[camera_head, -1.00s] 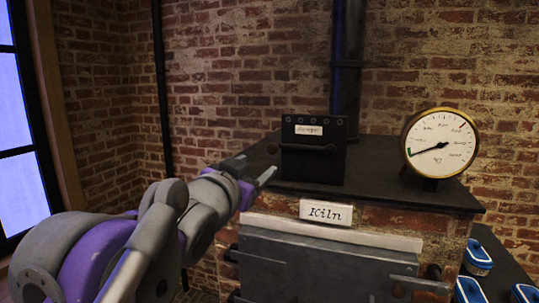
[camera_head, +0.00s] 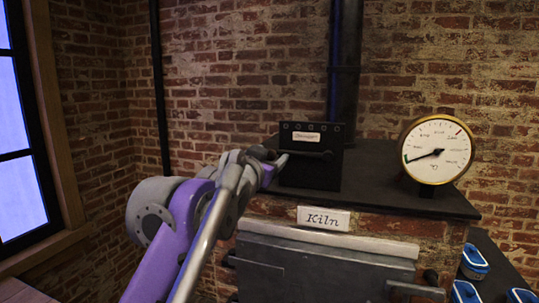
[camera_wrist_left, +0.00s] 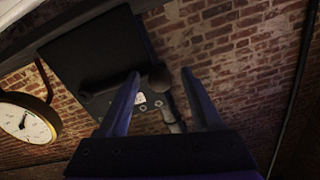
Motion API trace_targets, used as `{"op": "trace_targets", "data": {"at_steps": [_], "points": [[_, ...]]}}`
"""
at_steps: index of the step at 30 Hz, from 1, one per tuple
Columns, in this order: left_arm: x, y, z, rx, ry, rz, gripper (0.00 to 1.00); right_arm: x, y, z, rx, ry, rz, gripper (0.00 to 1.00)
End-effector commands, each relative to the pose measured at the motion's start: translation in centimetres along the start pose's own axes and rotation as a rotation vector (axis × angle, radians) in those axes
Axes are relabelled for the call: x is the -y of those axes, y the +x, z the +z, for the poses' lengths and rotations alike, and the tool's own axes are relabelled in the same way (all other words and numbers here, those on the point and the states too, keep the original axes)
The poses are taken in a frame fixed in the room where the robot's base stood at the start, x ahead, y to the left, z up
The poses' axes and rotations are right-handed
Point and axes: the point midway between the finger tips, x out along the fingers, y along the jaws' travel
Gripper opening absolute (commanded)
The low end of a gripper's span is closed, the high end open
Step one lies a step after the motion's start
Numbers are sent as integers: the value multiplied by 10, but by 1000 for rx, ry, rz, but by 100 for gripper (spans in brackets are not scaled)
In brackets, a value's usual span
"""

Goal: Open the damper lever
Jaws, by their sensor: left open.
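The damper box (camera_head: 312,170) is a black upright box with a small label, standing on the kiln top at the foot of the flue pipe. Its dark lever (camera_head: 318,154) lies roughly level across the front face. My left gripper (camera_head: 272,157) is open at the left edge of the box, close to the lever. In the left wrist view, the two fingers (camera_wrist_left: 163,88) stand apart, with a dark rounded knob (camera_wrist_left: 159,78) showing between their tips. I cannot tell whether they touch it. My right gripper is not in view.
The kiln top (camera_head: 405,190) is a dark slab with a round temperature gauge (camera_head: 438,150) at its right. Below are the Kiln sign (camera_head: 324,218) and the grey kiln door (camera_head: 320,268). Blue-lidded jars (camera_head: 474,262) stand at lower right. A brick wall is behind.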

Motion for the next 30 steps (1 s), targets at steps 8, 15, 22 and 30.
{"op": "trace_targets", "data": {"at_steps": [8, 15, 22, 30], "points": [[0, 1, 0, 0, 0, 0, 63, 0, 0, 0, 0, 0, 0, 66], [0, 0, 0, 0, 0, 0, 19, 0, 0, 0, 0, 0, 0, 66], [0, 0, 0, 0, 0, 0, 0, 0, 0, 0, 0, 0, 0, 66], [0, 0, 0, 0, 0, 0, 0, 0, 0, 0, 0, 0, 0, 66]]}}
